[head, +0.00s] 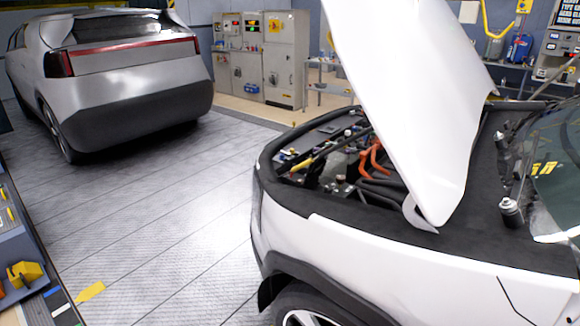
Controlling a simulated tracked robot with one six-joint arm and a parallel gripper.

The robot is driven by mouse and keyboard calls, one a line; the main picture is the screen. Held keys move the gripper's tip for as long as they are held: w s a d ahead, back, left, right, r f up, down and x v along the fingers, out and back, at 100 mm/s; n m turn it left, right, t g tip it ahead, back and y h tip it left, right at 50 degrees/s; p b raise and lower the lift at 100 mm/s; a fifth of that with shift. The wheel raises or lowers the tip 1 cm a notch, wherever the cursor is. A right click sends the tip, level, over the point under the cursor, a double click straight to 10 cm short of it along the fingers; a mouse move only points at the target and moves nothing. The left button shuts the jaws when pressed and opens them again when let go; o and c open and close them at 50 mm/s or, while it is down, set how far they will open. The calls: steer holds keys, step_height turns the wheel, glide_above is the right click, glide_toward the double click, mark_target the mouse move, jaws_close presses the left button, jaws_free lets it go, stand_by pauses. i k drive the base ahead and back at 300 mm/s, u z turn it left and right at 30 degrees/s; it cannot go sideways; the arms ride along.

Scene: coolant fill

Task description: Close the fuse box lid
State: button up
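The engine bay (350,192) of a white car lies open under its raised white hood (405,95). Inside are dark parts, orange hoses (373,156), black hoses and a yellow-ended rod or handle (301,167). I cannot make out the fuse box or its lid among these small parts. The hood hides the right side of the bay. My gripper is not in view.
A silver car (135,75) stands at the back left. Grey electrical cabinets (262,60) line the back wall. A bench with yellow items (25,273) edges the lower left. The metal floor (170,215) between the cars is clear.

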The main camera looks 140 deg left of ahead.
mark_target(317, 169)
steer(key=u, duration=4.3)
steer(key=i, duration=1)
steer(key=z, duration=0.05)
